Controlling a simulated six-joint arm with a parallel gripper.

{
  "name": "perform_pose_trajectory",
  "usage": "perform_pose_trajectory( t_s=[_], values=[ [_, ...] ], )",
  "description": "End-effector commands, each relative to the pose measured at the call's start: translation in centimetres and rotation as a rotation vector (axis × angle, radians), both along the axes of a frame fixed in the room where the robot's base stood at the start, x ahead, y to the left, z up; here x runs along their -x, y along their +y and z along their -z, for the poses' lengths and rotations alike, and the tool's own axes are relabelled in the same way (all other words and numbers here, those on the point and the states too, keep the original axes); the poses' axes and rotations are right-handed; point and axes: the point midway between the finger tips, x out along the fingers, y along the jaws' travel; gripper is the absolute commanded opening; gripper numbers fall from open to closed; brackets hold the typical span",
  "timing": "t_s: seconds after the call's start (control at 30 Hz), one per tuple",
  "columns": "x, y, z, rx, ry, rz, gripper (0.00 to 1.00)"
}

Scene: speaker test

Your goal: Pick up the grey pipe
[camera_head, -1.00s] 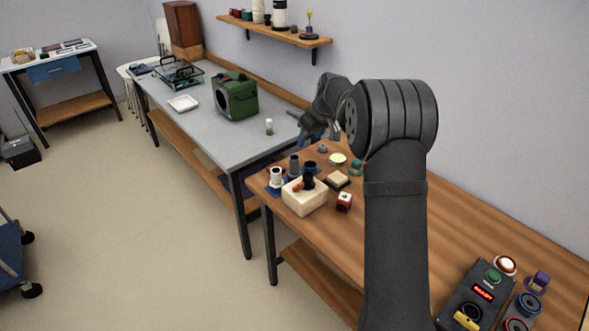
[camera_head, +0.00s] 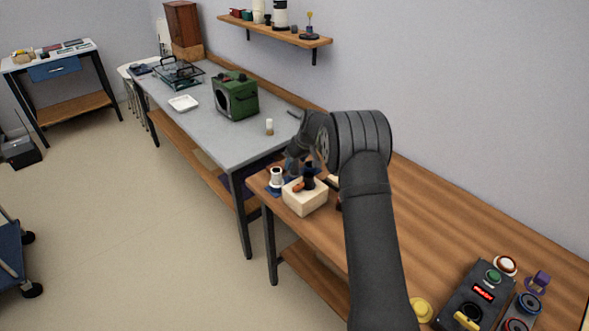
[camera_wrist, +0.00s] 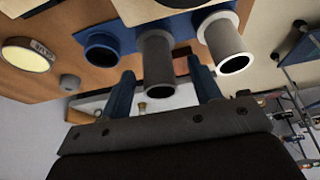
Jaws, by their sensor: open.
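The grey pipe (camera_wrist: 157,62) stands in a blue holder (camera_wrist: 128,38) in the wrist view, between a dark blue pipe (camera_wrist: 101,52) and a white-grey pipe (camera_wrist: 226,45). My gripper (camera_wrist: 160,68) is open, with one blue finger to each side of the grey pipe in the picture. I cannot tell whether the fingertips reach around it. In the head view my gripper (camera_head: 293,167) is low over the holder and hides the grey pipe. The white pipe (camera_head: 276,176) shows just left of it.
A cream box (camera_head: 304,200) with dark and orange parts on top stands close in front of the holder. A cream disc (camera_wrist: 28,55) and a small grey knob (camera_wrist: 69,82) lie beside it. A control box (camera_head: 475,300) with buttons is at the bench's near right. The bench middle is clear.

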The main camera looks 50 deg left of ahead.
Motion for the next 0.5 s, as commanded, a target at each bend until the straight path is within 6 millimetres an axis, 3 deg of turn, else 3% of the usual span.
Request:
perform_pose_trajectory(
  t_s=[0.2, 0.5],
  values=[
    [-0.2, 1.1, 3.0, 0.001, 0.001, -0.001, 0.57],
    [-0.2, 1.4, 3.6, 0.000, 0.000, 0.000, 0.57]
  ],
)
